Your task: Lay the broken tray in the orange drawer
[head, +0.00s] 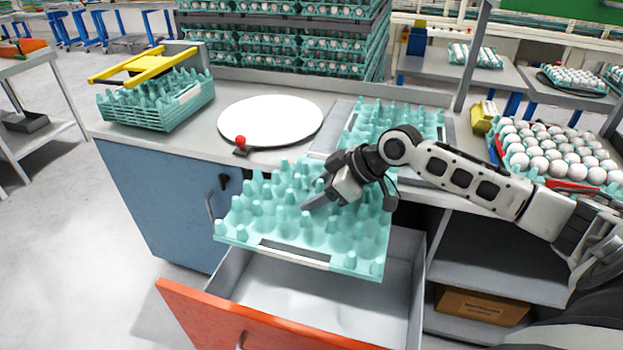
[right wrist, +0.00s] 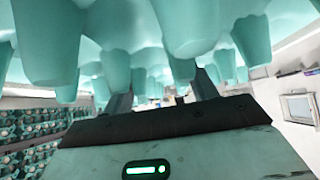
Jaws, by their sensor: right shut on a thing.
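A teal egg tray (head: 318,262) hangs in my right gripper (head: 318,200), which is shut on it. The tray is empty and slightly tilted, above the open orange drawer (head: 262,325). It also fills the top of the right wrist view (right wrist: 100,30), where the gripper's fingers (right wrist: 163,95) reach up among its cones. Whether the tray is broken is hard to tell. The drawer is pulled out, and the visible part of its grey inside is empty. My left gripper is not in view.
On the counter are a round white plate (head: 270,121), a red button (head: 240,140), a stack of teal trays (head: 165,112) at the left and another empty tray (head: 385,115) behind my gripper. A tray of white eggs (head: 560,155) stands at the right. A cardboard box (head: 480,305) sits on the lower shelf.

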